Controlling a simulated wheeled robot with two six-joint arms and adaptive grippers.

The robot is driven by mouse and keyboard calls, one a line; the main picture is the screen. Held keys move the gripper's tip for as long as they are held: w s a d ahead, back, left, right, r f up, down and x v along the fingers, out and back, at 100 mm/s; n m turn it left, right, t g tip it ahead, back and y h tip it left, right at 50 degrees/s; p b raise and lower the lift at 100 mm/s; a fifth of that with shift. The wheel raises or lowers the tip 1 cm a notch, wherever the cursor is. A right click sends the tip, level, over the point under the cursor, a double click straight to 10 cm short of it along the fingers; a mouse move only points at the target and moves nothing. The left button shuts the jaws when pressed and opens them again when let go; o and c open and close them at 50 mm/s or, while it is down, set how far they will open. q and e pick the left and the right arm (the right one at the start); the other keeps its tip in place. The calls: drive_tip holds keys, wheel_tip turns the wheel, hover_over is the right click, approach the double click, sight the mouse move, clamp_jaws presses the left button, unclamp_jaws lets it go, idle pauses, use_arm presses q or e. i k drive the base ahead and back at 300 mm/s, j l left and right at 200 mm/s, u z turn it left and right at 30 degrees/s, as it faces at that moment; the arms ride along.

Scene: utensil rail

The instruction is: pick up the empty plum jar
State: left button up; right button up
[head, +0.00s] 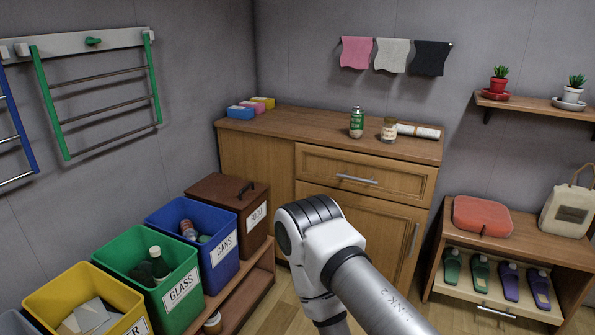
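A small glass jar (388,129) with a pale label stands upright on the wooden counter (290,125), beside a green can (356,122). It may be the plum jar; its label is too small to read and I cannot tell whether it is empty. Another small round jar or tin (212,322) shows partly on the low shelf under the bins. My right arm reaches in from the lower right and bends downward, well in front of the counter. Its gripper is out of the picture. My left gripper is not in view.
A white roll (418,131) lies behind the jar; coloured sponges (250,108) lie at the counter's left end. Bins line the left: yellow (62,297), green GLASS (138,262), blue CANS (170,221), brown FOOD (222,193). A low shoe bench (510,254) stands right.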

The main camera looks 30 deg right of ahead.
sight(389, 129)
drive_tip(key=z, duration=1.55)
